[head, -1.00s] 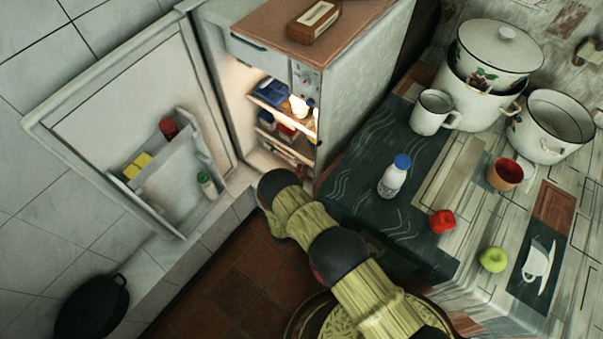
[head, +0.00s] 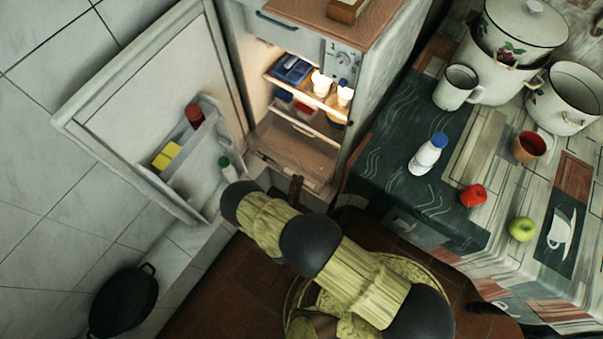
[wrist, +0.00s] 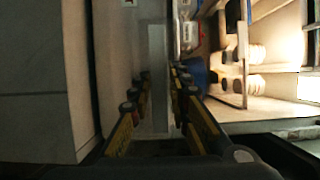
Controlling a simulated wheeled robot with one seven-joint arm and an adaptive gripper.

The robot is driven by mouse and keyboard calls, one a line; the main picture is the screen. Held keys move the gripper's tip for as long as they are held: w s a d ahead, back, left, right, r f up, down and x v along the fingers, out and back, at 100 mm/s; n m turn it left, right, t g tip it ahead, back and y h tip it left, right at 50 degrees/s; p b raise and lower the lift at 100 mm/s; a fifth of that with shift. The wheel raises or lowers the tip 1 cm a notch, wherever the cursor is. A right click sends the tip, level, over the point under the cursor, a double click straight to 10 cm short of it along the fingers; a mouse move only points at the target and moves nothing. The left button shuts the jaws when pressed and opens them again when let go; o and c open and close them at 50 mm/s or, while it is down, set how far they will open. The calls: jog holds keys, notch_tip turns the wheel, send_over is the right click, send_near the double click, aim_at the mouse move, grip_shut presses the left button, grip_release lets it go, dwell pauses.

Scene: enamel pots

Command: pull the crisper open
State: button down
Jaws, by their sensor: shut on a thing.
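The crisper (head: 292,150) is a clear, brownish drawer at the bottom of the lit fridge. In the head view it stands out toward the fridge's front, with its inside showing from above. My gripper (head: 296,188) is at its front edge, largely hidden behind my arm. In the wrist view my gripper (wrist: 155,88) has its two dark and yellow fingers on either side of a narrow pale upright strip, which seems to be the crisper's front (wrist: 157,75). The gripper is shut on it. The exact contact is dim and hard to see.
The fridge door (head: 150,110) stands wide open at the left, with items on its shelf. A counter (head: 395,205) with a bottle (head: 428,154), a mug (head: 456,88) and pots is at the right. A black pan (head: 124,300) lies at the lower left.

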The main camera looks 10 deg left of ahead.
jog(key=shift+s+a+f, duration=0.1)
jog(key=shift+s+f, duration=0.3)
jog(key=shift+s, duration=0.45)
jog(key=c, duration=2)
grip_release()
jog(key=shift+o, duration=1)
jog(key=shift+w+a+r, duration=0.1)
jog(key=shift+w, duration=0.05)
jog(key=s, duration=0.7)
jog(key=shift+s, duration=0.3)
